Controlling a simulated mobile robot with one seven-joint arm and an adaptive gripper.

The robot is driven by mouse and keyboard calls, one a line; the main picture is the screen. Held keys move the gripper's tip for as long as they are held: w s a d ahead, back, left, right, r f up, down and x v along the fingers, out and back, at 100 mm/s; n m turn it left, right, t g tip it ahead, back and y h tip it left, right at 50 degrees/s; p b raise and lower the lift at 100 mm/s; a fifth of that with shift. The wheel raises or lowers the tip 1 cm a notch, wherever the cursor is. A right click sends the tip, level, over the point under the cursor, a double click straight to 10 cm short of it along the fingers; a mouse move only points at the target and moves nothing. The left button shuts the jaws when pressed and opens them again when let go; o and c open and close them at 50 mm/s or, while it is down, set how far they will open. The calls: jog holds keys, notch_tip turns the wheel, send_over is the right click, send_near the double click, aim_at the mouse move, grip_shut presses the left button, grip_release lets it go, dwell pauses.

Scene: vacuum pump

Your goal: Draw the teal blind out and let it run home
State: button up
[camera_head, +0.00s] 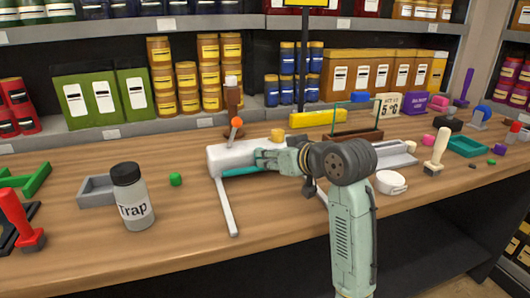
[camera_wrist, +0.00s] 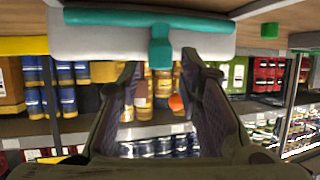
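The teal blind shows as a teal bar (camera_head: 240,171) along the lower front edge of a white housing (camera_head: 222,154) on the wooden counter. In the wrist view, which looks upside down, the teal bar (camera_wrist: 110,17) runs along the housing (camera_wrist: 85,42), with a teal pull tab (camera_wrist: 160,50) at its middle. My gripper (camera_head: 268,158) is at the right front of the housing. In the wrist view my gripper (camera_wrist: 160,64) has its two fingers apart, one on each side of the tab, with gaps visible. Contact cannot be told. In the head view my gripper hides part of the blind.
A grey leg or rail (camera_head: 226,207) reaches forward from the housing. An orange-tipped lever (camera_head: 237,123) stands behind it. The Trap jar (camera_head: 131,197) and a green block (camera_head: 175,179) are left; a white cup (camera_head: 391,183) and cream-handled tool (camera_head: 438,150) are right.

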jog(key=shift+x, duration=1.9)
jog(key=shift+c, duration=0.5)
grip_shut()
